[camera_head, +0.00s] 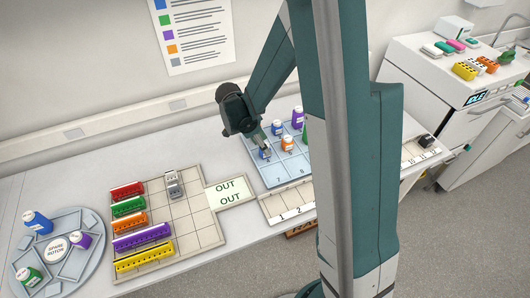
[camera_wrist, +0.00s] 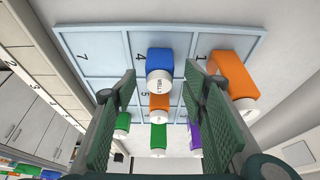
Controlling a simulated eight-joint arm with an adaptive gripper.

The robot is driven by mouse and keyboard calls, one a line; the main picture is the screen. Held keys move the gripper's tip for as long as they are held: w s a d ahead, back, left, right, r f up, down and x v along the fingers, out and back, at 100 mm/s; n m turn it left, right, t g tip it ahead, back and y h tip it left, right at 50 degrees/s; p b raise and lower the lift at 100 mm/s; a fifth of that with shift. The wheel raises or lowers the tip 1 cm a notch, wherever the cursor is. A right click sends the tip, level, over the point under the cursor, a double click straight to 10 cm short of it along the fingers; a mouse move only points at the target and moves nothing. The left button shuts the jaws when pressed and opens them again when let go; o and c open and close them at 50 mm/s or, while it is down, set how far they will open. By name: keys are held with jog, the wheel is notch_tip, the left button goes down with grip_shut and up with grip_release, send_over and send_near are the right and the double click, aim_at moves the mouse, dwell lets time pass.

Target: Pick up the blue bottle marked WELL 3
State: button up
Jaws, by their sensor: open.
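A blue bottle (camera_wrist: 160,60) with a white cap stands in a cell of the pale blue numbered tray (camera_wrist: 96,50). Its cap bears small "WELL" lettering, but I cannot read the digit surely. In the wrist view my gripper (camera_wrist: 160,82) is open, with one green finger pad on each side of the bottle's line. I see no contact. In the head view a blue bottle (camera_head: 264,154) is right under my gripper (camera_head: 263,141), partly covered by it. Another blue bottle (camera_head: 277,128) stands farther back on the tray.
An orange bottle (camera_wrist: 234,78) stands close to the right finger. Another orange (camera_wrist: 159,102), a purple (camera_wrist: 194,136) and green bottles (camera_wrist: 158,136) are nearby. Coloured racks (camera_head: 142,236) sit on a beige grid at left. A round spare rotor (camera_head: 57,248) holds more bottles, one blue.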

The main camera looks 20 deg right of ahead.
jog(key=shift+x, duration=1.4)
jog(key=c, duration=1)
